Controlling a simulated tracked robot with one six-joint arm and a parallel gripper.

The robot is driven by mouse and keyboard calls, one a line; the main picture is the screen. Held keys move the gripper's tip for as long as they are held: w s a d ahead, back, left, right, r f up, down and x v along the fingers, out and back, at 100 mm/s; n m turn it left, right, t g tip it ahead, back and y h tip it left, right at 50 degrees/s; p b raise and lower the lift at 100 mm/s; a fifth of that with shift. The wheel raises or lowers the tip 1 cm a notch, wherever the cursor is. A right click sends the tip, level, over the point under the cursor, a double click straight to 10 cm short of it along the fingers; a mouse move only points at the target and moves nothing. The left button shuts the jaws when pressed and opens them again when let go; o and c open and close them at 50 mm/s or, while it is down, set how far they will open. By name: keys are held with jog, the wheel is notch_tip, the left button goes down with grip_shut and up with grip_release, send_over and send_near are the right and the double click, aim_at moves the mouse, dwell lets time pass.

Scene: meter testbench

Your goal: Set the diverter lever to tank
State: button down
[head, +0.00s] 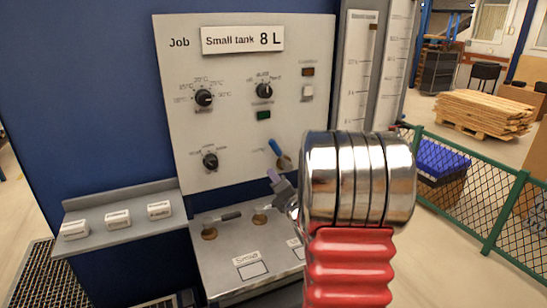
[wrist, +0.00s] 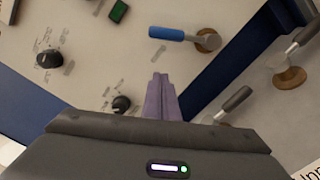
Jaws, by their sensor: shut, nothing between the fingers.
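A lever with a blue handle (head: 273,146) sits low on the right of the grey panel; I take it to be the diverter lever. Its handle slants up and left from a round brass-coloured pivot. It also shows in the wrist view (wrist: 168,33), handle to the left of the pivot (wrist: 207,40). My gripper (head: 273,175) is just below the lever in the head view, partly hidden by my arm. In the wrist view its purple fingers (wrist: 160,86) are shut and empty, apart from the handle. I cannot read any tank marking beside this lever.
Two grey-handled levers (head: 229,216) (head: 262,212) stand on the lower bench, close to my gripper. Several knobs, such as one at lower left (head: 210,160), are on the panel. A shelf (head: 125,234) holds 3 white blocks. Gauge tubes (head: 357,75) stand right of the panel.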

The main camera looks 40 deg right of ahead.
aim_at(280, 155)
jog(key=w+d+r, duration=0.2)
jog(key=w+d, duration=0.4)
jog(key=w, duration=0.1)
jog(key=shift+w, duration=0.3)
jog(key=shift+w+r, duration=0.15)
dwell(0.4)
